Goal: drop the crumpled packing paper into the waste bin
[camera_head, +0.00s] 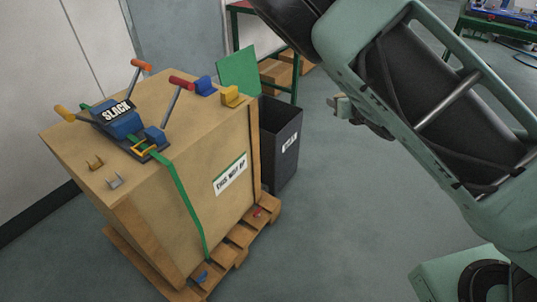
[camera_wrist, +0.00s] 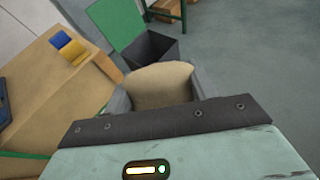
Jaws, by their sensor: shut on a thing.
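The crumpled packing paper (camera_wrist: 162,84) is a tan lump in the wrist view, between the two grey fingers of my gripper (camera_wrist: 160,90). My gripper is shut on it. In the head view my gripper (camera_head: 340,103) shows small at the end of my arm, to the right of the bin and apart from it; the paper cannot be made out there. The waste bin (camera_head: 283,165) is dark grey with a white label and a raised green lid (camera_head: 239,72). It stands behind the crate. In the wrist view the open bin (camera_wrist: 153,50) lies just beyond the paper, with its green lid (camera_wrist: 117,24) up.
A large wooden crate (camera_head: 160,205) on a pallet (camera_head: 235,245) stands left of the bin, with a blue ratchet, green strap and blue and yellow blocks on top. A green-framed table (camera_head: 294,80) with cardboard boxes (camera_head: 277,76) is behind. Floor right of the bin is clear.

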